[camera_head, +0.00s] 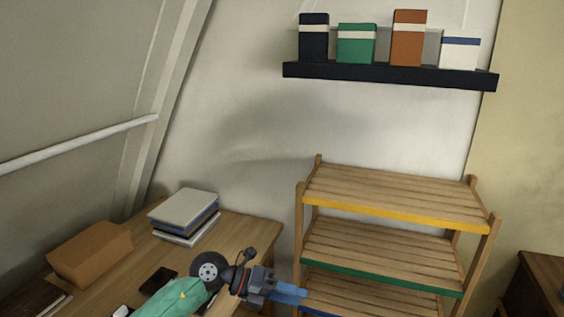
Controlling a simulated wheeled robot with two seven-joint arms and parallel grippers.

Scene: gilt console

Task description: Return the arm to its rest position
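My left arm comes in at the bottom, over the right end of the wooden desk (240,232). Its gripper (297,294) points right, with its blue fingers in front of the lower left part of the slatted wooden rack (390,247). The fingers look close together, but the gap between them is too small to make out. No object shows in them. My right gripper is out of view.
On the desk are a stack of books (184,214), a brown box (90,253) and a dark flat item (158,280). A dark wall shelf (390,76) holds several boxes. The rack's top tier (395,195) is empty. A dark wooden cabinet (540,285) stands right.

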